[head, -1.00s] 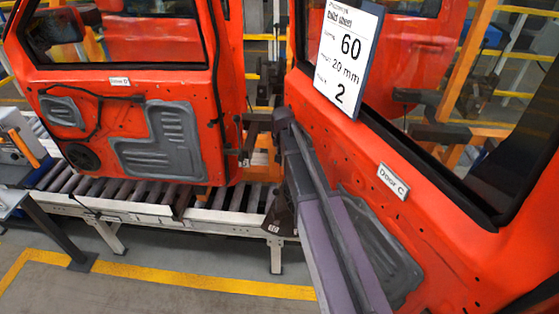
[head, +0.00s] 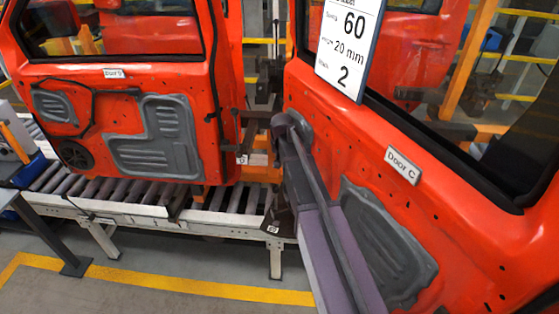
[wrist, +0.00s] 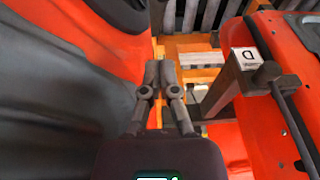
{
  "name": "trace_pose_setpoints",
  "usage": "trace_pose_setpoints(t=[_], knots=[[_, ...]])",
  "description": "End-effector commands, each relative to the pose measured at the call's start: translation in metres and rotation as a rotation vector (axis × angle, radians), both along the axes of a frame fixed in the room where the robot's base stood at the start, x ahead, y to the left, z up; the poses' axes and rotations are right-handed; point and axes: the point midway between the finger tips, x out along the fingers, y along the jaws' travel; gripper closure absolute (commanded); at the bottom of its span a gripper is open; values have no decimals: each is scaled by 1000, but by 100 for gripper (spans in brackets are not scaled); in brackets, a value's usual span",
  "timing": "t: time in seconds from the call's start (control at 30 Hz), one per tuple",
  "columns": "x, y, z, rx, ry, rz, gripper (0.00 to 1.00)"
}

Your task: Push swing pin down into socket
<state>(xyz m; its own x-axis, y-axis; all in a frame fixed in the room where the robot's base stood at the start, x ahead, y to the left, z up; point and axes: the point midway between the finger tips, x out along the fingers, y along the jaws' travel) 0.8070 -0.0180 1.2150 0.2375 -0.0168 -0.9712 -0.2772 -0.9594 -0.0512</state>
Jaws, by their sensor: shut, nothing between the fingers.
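In the wrist view my gripper (wrist: 160,72) is shut and empty, its fingertips together over the gap between two orange-red door panels. A dark bracket (wrist: 228,92) with a white plate (wrist: 245,58) marked D stands right of the fingertips, apart from them. A dark round knob (wrist: 267,73) with a thin rod sits at its right end, on the door at the right. I cannot tell for certain which part is the swing pin or the socket.
The left door (head: 222,110) and Door C (head: 335,150) hang above a roller conveyor (head: 150,215). A sheet (head: 348,45) reading 60, 20 mm and 2 is on Door C. Door C's grey panel is close on the wrist view's left. Floor in front is open.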

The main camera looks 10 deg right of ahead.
Motion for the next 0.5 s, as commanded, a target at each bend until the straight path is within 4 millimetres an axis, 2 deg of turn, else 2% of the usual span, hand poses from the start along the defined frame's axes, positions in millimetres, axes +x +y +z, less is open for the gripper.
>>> trace_pose_setpoints(t=[0.03, 0.5], knots=[[2, 0, -8, 0, 0, 0, 100], [10, -1, -44, 0, 0, 0, 100]])
